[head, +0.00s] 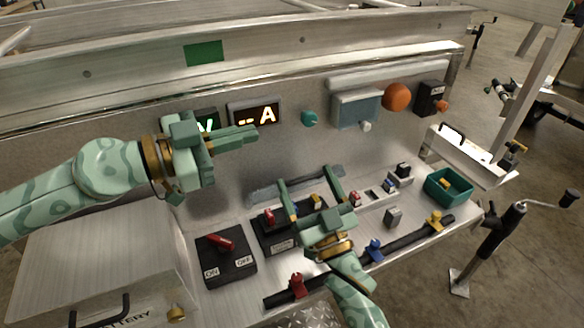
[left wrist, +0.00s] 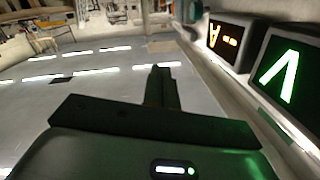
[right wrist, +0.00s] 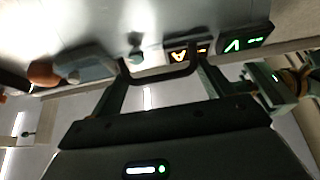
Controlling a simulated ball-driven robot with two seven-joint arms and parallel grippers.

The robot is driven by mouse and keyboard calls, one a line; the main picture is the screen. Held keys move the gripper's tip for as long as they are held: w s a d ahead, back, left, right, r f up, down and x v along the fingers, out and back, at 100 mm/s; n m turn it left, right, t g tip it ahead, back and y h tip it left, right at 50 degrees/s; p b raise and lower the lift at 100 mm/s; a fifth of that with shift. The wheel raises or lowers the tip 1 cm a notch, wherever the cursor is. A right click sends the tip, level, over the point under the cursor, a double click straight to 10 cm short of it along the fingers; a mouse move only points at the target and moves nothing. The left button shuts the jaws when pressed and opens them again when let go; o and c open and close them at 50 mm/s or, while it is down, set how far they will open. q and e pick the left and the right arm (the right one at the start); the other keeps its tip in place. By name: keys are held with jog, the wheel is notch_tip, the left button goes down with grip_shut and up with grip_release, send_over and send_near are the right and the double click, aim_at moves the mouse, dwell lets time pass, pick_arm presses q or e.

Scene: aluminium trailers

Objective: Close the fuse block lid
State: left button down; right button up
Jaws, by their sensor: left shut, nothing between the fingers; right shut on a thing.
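The fuse block (head: 270,236) is a dark labelled box on the bench, with red and yellow pieces showing on top. A smoky grey strip (head: 262,193), which looks like its raised lid, stands behind it. My right gripper (head: 309,178) is over the block, its fingers set wide apart. In the right wrist view (right wrist: 160,68) the fingers close on the ends of a dark U-shaped piece (right wrist: 160,76), seemingly the lid; the exact contact is unclear. My left gripper (head: 252,135) is shut and empty in front of the lit displays; its fingers also show in the left wrist view (left wrist: 162,85).
A red ON/OFF switch (head: 222,243) sits left of the block. A dark bar with coloured clamps (head: 375,250) runs along the front. A green bin (head: 448,187) is at right. Displays (head: 255,115), a teal box (head: 355,110) and an orange knob (head: 397,97) are on the wall.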

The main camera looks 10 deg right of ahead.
pick_arm(q)
notch_tip(320, 180, down, 7)
jog(key=n+g+y, duration=0.1)
jog(key=n+g, duration=0.2)
jog(key=n, duration=0.3)
send_over(292, 192)
notch_tip(292, 192, down, 3)
jog(key=shift+r, duration=0.1)
pick_arm(e)
jog(key=shift+f, duration=0.2)
